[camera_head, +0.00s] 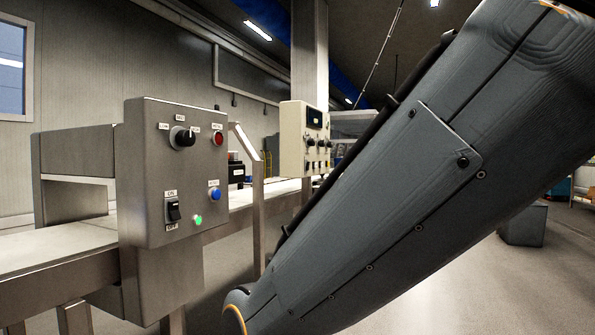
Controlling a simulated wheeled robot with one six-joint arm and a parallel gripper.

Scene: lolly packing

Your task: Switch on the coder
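A steel control box (140,225) stands at left centre in the head view. It carries a black rotary knob (183,137), a red button (218,139), a black rocker switch (173,211) labelled ON above and OFF below, a blue button (214,194) and a lit green lamp (198,220). The rocker's position is too small to tell. A beige panel (292,139) with a dark display and several knobs stands farther back. A small black device (236,172) sits by the conveyor between them. I cannot tell which of these is the coder. My gripper is out of view.
My grey arm link crosses the right half of the view and hides much behind it. A conveyor (50,248) runs behind the steel box. A metal post (257,205) stands right of the box. Open floor shows at right, with a dark block (523,225).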

